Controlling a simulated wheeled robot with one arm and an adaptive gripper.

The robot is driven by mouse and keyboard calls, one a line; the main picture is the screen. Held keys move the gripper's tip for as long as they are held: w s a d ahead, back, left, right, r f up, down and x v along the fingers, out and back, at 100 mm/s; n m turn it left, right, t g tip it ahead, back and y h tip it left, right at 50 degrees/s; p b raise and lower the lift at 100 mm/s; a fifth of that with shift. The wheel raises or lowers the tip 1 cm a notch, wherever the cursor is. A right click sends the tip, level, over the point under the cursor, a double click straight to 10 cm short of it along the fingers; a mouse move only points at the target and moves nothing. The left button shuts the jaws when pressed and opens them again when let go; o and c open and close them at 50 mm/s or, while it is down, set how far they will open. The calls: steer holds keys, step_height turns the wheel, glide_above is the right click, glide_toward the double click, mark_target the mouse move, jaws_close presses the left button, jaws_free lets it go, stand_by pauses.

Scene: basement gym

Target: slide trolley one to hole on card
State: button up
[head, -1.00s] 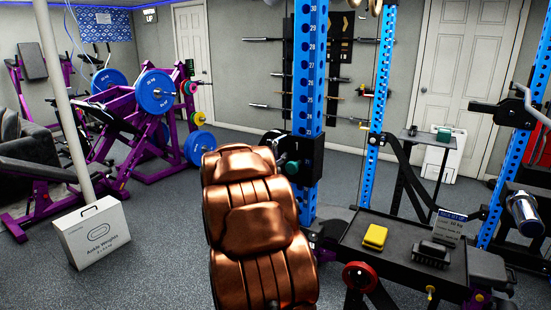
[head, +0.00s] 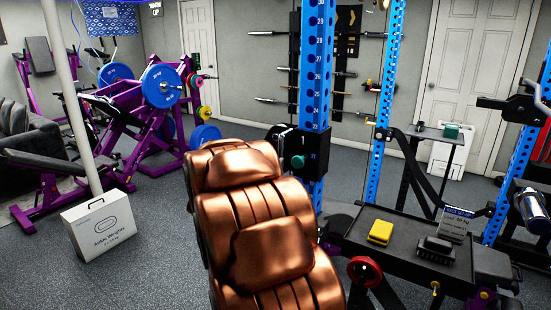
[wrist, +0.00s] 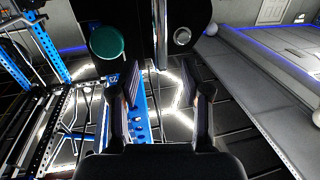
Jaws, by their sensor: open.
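A black trolley (head: 316,152) with a green knob (head: 298,161) sits low on the near blue upright (head: 317,60), just below the marks in the low twenties. A "one" label on it is not readable. The number card (head: 455,222) stands at the back right of the black tray; its small text is too small to read. My gripper is hidden behind my copper arm in the head view. In the wrist view my gripper (wrist: 160,103) is open and empty, its fingers apart. A green knob (wrist: 107,42) shows beyond them, up and left, not touched.
The black tray (head: 385,245) holds a yellow block (head: 380,232) and a black brush-like thing (head: 435,250). A second blue upright (head: 386,85) stands behind.

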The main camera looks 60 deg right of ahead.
steer(key=shift+v, duration=1.2)
